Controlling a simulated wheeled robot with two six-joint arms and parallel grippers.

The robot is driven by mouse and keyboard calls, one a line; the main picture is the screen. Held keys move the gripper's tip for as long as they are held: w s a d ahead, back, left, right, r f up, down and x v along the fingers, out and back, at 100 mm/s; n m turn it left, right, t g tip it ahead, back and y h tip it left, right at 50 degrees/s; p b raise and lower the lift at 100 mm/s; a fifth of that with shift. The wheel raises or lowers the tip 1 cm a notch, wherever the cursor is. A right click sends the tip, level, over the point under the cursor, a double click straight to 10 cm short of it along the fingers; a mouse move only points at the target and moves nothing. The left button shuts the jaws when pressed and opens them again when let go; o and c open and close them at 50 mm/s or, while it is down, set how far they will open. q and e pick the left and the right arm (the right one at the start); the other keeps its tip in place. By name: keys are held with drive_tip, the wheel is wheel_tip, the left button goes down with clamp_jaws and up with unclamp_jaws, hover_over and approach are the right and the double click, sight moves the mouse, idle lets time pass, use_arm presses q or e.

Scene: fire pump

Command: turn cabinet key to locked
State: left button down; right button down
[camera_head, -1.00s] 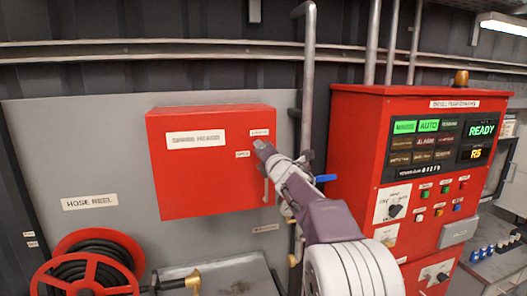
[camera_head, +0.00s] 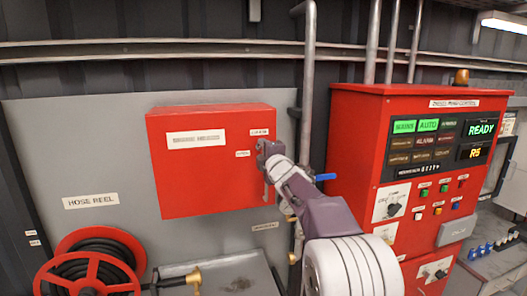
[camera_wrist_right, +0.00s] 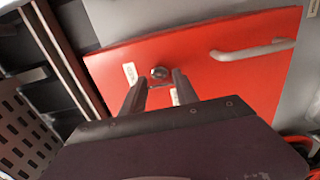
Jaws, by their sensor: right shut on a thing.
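A red spare-heads cabinet (camera_head: 205,180) is mounted on the grey panel, its door closed. Its dark round key lock (camera_wrist_right: 160,72) shows in the right wrist view, between my fingertips. My right gripper (camera_head: 265,150) is at the cabinet's right edge, shut on the key there; its fingers (camera_wrist_right: 160,85) stand on both sides of it. The gripper hides the key in the head view. One small white label (camera_head: 260,132) sits above the gripper and another (camera_head: 242,154) to its left; their text is blurred. My left gripper is not in view.
A pale door handle (camera_wrist_right: 252,50) is near the lock. A vertical pipe (camera_head: 307,90) with a blue lever (camera_head: 326,177) stands right of the cabinet. The red pump control cabinet (camera_head: 350,130) is further right. A hose reel (camera_head: 90,270) is at lower left.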

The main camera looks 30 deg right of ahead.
idle(0.4)
drive_tip(key=c, duration=0.9)
unclamp_jaws()
drive_tip(key=b+v, duration=0.1)
drive_tip(key=v, duration=0.8)
drive_tip(key=shift+b, duration=0.35)
drive_tip(key=shift+w, duration=0.1)
